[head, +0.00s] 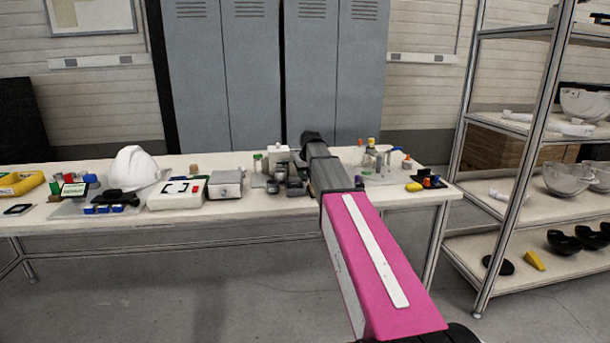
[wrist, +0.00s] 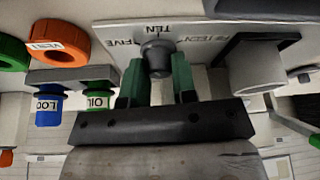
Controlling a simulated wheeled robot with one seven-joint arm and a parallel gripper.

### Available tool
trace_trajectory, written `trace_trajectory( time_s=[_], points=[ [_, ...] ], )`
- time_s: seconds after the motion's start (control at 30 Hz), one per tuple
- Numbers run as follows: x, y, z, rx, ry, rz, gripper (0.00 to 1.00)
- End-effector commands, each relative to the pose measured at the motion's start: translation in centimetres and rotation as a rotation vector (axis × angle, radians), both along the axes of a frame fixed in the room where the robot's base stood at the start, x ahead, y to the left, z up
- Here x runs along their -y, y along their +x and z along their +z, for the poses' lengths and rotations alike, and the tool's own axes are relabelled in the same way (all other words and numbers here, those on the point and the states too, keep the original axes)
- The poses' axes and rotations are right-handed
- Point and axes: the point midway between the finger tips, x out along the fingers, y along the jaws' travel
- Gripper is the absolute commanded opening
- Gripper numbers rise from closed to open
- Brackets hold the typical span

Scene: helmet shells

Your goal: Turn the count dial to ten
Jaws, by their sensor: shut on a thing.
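In the wrist view the count dial (wrist: 156,54) is a dark round knob on a pale plate (wrist: 108,32). I cannot tell which word the knob points at. In the head view my arm hides the dial and the fingers.
A grey cylinder (wrist: 257,68) in a dark bracket is close on the right. A white helmet (head: 135,168) stands on the table's left part.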

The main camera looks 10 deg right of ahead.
Motion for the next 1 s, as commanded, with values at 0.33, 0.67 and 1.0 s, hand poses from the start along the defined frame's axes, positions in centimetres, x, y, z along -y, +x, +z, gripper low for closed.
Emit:
trace_trajectory(
  time_s=[0.33,0.67,1.0],
  points=[
    [-0.14,-0.05,0.01,-0.001,-0.001,-0.277,0.02],
    [-0.13,-0.03,0.01,-0.001,0.0,-0.422,0.02],
    [-0.13,-0.07,-0.01,-0.003,0.0,-0.456,0.02]
  ],
)
